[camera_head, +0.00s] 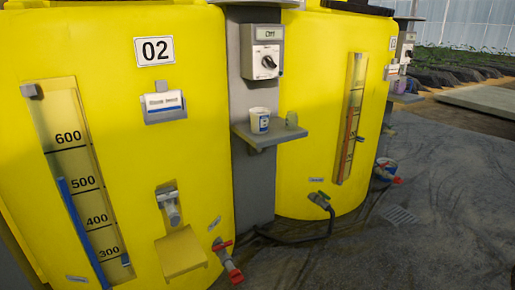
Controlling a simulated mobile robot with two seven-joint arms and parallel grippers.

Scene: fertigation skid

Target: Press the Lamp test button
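No button that I can make out as the Lamp test button shows in the head view. A grey control box (262,52) with a small display and a dark rotary knob (268,62) is mounted on the grey post (240,95) between two yellow tanks. A similar box (404,47) is on a farther post at the right; its details are too small to tell. Neither of my grippers is in view.
The near yellow tank (120,120), marked 02, fills the left. A second yellow tank (310,110) stands behind the post. A grey shelf (270,134) holds a white cup (260,120). A red-handled valve (226,258) sticks out low. Floor at right is mostly clear.

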